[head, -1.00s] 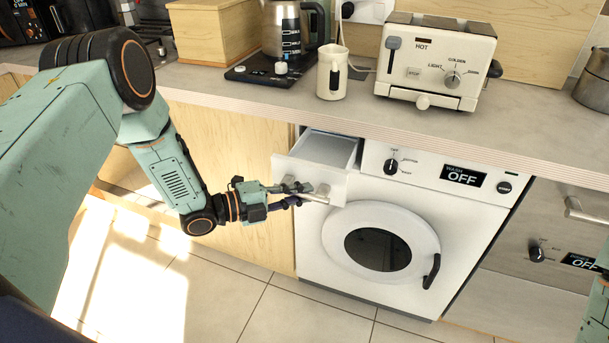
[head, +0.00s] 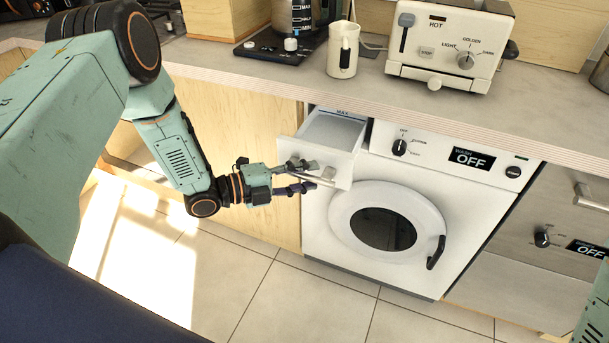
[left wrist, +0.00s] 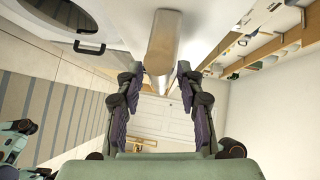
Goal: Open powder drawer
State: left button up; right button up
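The powder drawer (head: 318,163) is pulled out of the upper left of the white washing machine (head: 323,245). Its tray shows from above, with a MAX mark at the back and no object visible inside. My left gripper (head: 308,177) is open at the handle, one finger above and one below in the head view. Contact cannot be told. My right gripper is out of view.
The round washer door (head: 385,228) is shut below the drawer. A counter (head: 270,78) runs above, bearing a white mug (head: 343,50), a toaster (head: 450,45) and a kettle (head: 300,18). A wooden cabinet (head: 265,130) stands left. The tiled floor (head: 300,310) in front is clear.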

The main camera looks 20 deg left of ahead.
pick_arm(q)
jog(key=v, duration=1.2)
dwell(0.6)
jog(key=shift+n, duration=0.3)
jog(key=s+d+f+n+g+y, duration=0.15)
jog(key=f+n+y, duration=0.3)
jog(key=n, duration=0.65)
jog(key=s+d+f+n+g+y, duration=0.1)
jog(key=s+f+n+y, duration=0.2)
jog(key=f+n, duration=0.5)
jog(key=s+d+f+n+g+y, duration=0.1)
jog(key=s+f+n+g+y, duration=0.1)
jog(key=s, duration=0.9)
jog(key=s+d+f+n+g+y, duration=0.1)
jog(key=s+n+g, duration=0.3)
jog(key=s, duration=0.8)
jog(key=shift+d+f+n+g+y, duration=0.5)
jog(key=shift+g+y, duration=0.35)
jog(key=shift+g, duration=0.4)
